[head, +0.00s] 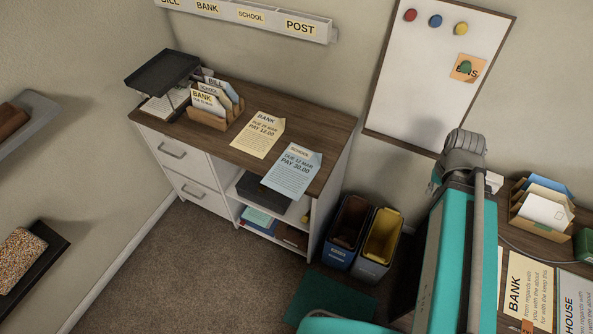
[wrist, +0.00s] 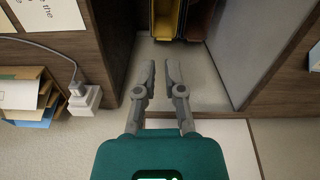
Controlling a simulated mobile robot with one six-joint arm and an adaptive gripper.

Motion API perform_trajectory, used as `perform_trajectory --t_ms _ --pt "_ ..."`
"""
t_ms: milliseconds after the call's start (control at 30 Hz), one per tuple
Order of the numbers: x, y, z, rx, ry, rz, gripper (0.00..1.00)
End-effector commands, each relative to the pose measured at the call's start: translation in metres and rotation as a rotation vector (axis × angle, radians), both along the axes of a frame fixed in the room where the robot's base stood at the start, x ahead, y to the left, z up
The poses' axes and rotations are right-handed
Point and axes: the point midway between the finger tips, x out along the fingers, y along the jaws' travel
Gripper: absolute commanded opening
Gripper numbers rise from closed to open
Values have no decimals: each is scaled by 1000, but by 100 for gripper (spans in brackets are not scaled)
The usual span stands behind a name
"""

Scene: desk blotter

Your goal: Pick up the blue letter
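A light blue letter (head: 291,173) headed SCHOOL lies on the wooden cabinet top, its near end overhanging the front edge. A cream BANK letter (head: 258,134) lies just left of it. Another sheet (head: 575,296), bluish and marked HOUSE, is partly cut off at the right edge of the head view. My gripper (wrist: 160,68) shows in the wrist view with its two fingers apart and nothing between them. It points toward the bins and floor between furniture.
The cabinet top (head: 325,116) also bears a letter sorter (head: 213,118) and a dark raised tray (head: 162,72). Two bins (head: 350,228) (head: 381,238) stand right of the cabinet. A whiteboard (head: 432,75) hangs behind. A cabled plug (wrist: 84,96) sits beside my gripper.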

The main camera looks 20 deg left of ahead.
Motion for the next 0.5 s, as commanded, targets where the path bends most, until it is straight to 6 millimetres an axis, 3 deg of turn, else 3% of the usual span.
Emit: perform_trajectory --t_ms 200,367,500 --pt "27 26 -7 47 15 63 13" --pt "62 81 -15 124 42 162 13" --pt "97 136 -21 215 72 284 13"
